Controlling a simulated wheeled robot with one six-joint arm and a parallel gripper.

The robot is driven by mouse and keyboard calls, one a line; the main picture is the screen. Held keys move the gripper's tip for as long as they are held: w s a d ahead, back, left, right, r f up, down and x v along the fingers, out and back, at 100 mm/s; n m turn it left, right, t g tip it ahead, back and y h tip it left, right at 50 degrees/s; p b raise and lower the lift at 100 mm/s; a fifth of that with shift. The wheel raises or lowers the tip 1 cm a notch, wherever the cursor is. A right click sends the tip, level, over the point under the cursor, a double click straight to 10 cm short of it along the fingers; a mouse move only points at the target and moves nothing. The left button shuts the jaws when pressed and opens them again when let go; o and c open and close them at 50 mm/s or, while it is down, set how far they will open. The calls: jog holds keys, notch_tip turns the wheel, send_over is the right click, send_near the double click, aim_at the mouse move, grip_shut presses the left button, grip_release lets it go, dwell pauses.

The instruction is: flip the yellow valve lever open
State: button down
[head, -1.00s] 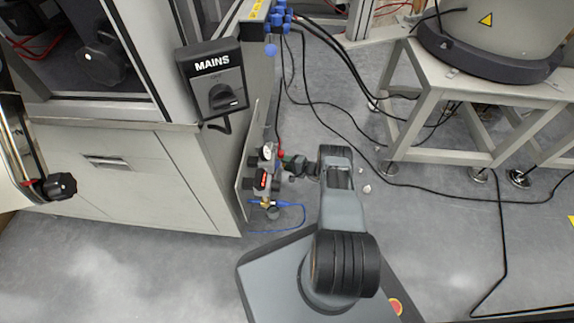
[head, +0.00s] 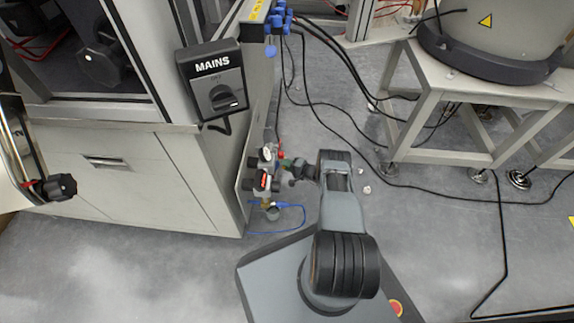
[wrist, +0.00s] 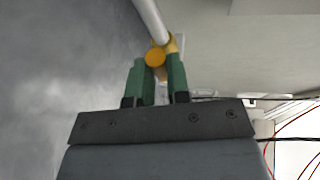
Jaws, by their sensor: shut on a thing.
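The yellow valve lever (wrist: 155,57) shows in the wrist view as a rounded yellow end at the fingertips, in front of a pale grey pipe (wrist: 149,18). My gripper (wrist: 158,75) has two green fingers, one on each side of the lever, and is shut on it. Most of the lever's length and the valve body are hidden or seen end-on. In the head view my gripper (head: 287,170) is small and dark beside the valve group (head: 265,180) on the cabinet's side. The lever cannot be made out there.
The grey cabinet (head: 190,170) with a MAINS switch (head: 212,80) stands close to the left of the valve group. A blue hose (head: 290,228) hangs below. Black cables (head: 430,180) cross the floor to the right, by a white stand (head: 480,155).

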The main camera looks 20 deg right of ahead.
jog(key=shift+f+n+t, duration=0.25)
jog(key=shift+n+t, duration=0.15)
jog(key=shift+n, duration=0.1)
jog(key=c, duration=1.1)
grip_release()
jog(key=p+v, duration=0.4)
jog(key=v, duration=1)
jog(key=shift+p, duration=0.3)
jog(key=shift+w, duration=0.1)
